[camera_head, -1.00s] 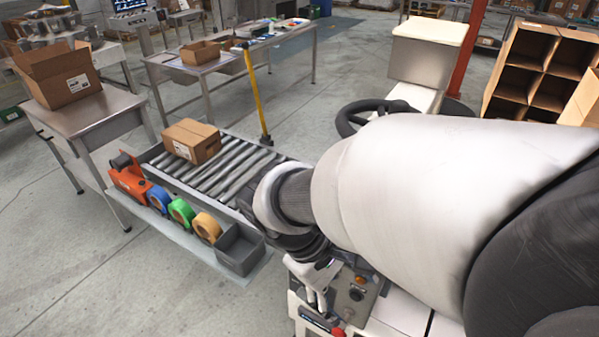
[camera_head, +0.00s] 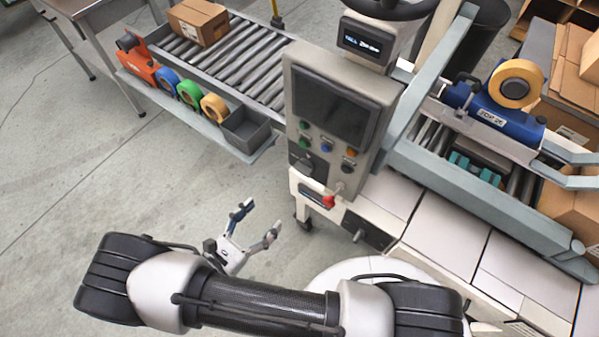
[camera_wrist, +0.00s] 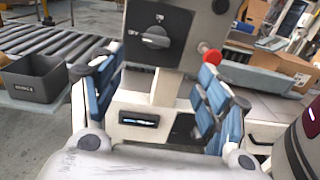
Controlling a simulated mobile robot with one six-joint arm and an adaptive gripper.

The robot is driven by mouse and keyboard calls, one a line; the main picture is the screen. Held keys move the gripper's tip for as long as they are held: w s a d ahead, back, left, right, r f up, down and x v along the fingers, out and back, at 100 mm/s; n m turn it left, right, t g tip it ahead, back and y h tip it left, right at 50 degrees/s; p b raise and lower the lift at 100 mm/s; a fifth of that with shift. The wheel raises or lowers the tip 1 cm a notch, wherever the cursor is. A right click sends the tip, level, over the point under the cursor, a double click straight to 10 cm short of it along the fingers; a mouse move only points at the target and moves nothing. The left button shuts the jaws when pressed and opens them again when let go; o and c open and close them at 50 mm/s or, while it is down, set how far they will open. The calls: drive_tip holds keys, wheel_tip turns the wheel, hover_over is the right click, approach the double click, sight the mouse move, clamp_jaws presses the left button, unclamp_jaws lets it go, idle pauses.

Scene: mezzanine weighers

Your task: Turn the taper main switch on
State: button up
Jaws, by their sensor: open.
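The main switch is a dark rotary knob (camera_wrist: 155,37) on a black plate, high in the middle of the wrist view. Its handle lies roughly level, toward the OFF mark at its left; the ON mark is above it. In the head view the black switch plate (camera_head: 303,164) sits at the lower left of the taper's control panel (camera_head: 335,115). My gripper (camera_head: 256,222) is open and empty, in front and to the left of the panel, apart from it. In the wrist view its blue-padded fingers (camera_wrist: 156,72) stand spread below the knob, with a clear gap between them.
A red knob (camera_wrist: 210,54) sticks out right of the switch and shows below the panel in the head view (camera_head: 328,201). A grey bin (camera_head: 245,129), several tape rolls and a roller conveyor (camera_head: 225,62) lie left. A blue tape head (camera_head: 505,115) stands right. Open floor lies left of my gripper.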

drive_tip(key=b, duration=0.1)
approach(300, 172)
drive_tip(key=shift+n+t, duration=0.3)
drive_tip(key=x, duration=0.9)
drive_tip(key=shift+d+f, duration=0.1)
drive_tip(key=shift+d, duration=0.15)
drive_tip(key=shift+c, duration=0.3)
drive_tip(key=c, duration=1)
